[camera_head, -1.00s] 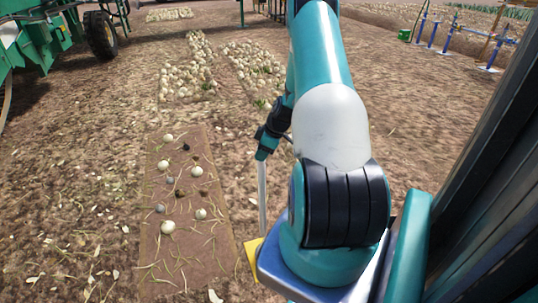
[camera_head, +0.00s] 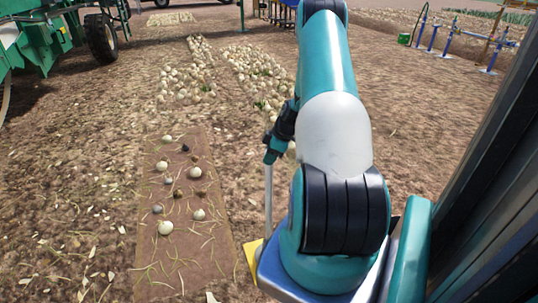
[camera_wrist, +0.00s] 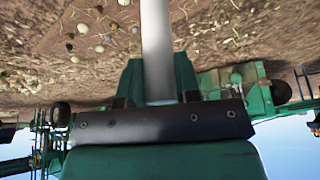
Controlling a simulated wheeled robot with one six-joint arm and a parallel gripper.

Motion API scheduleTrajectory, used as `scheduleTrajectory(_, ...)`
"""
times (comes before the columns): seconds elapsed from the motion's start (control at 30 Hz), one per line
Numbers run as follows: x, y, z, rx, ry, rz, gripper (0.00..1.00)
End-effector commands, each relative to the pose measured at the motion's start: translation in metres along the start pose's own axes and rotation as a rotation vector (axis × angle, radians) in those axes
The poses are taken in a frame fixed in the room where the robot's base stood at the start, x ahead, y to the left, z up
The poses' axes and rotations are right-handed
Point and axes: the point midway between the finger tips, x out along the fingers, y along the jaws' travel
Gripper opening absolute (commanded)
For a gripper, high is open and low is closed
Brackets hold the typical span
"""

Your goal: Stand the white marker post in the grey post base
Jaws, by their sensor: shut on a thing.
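The white marker post (camera_head: 268,200) hangs upright below my gripper (camera_head: 272,152) in the head view, left of my arm. Its lower end passes behind the edge of my base, so I cannot see what it meets. In the wrist view the post (camera_wrist: 157,45) runs out from between the jaws of my gripper (camera_wrist: 158,98), which is shut on it. The grey post base is not visible in either view. A small yellow patch (camera_head: 250,258) shows by the post's lower end, beside my base.
A brown mat (camera_head: 185,255) with onions, dark clods and straw lies at left. Onion rows (camera_head: 190,75) lie beyond it. A green machine (camera_head: 50,35) stands at far left. Blue posts (camera_head: 432,36) stand at far right. Bare soil lies between.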

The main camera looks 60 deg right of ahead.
Motion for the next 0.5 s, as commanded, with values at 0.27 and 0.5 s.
scheduleTrajectory(0.27,0.025,0.0,0.011,0.0,0.0,-0.001,0.0)
scheduleTrajectory(0.5,0.043,0.0,0.019,-0.001,0.0,0.001,0.0)
